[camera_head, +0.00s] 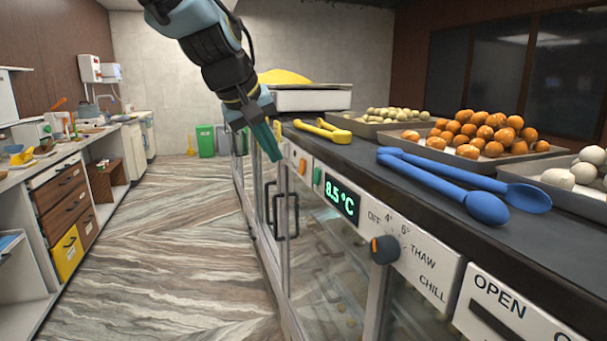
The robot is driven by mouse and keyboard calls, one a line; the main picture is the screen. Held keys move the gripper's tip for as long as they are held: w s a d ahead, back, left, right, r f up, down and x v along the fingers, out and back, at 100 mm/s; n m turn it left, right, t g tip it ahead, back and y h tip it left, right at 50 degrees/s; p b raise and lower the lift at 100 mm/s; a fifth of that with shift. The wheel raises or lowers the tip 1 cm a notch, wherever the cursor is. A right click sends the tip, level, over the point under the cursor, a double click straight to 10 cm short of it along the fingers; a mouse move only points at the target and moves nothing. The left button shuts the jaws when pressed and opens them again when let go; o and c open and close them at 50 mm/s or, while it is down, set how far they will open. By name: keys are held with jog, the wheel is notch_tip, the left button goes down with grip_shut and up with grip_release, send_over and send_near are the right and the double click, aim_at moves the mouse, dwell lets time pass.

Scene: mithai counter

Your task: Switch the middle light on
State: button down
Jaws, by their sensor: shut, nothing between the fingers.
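My gripper (270,148) hangs at the upper middle, its teal fingers shut and pointing down at the left end of the counter's front panel. An orange button or switch (303,166) sits on that panel just right of the fingertips. A green one (317,177) is beside it, left of the lit display (342,198) reading 8.5 °C. My fingers hide part of the panel at its far end. I cannot tell whether the fingertips touch the panel, nor which control is the middle light's switch or whether any light is on.
A dial (385,249) marked OFF to CHILL is on the near panel. Door handles (280,210) stick out below the gripper. Blue spoons (460,185), yellow tongs (322,131) and a tray of orange sweets (440,155) lie on the counter. The floor (180,250) at left is clear.

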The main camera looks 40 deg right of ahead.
aim_at(317, 177)
jog(key=d+f+p, duration=0.2)
jog(key=d+f, duration=0.4)
jog(key=d, duration=0.1)
jog(key=shift+d+f, duration=0.4)
jog(key=shift+s+f, duration=0.1)
jog(key=shift+d+h+b, duration=0.2)
jog(key=shift+h+b, duration=0.1)
jog(key=shift+b, duration=0.65)
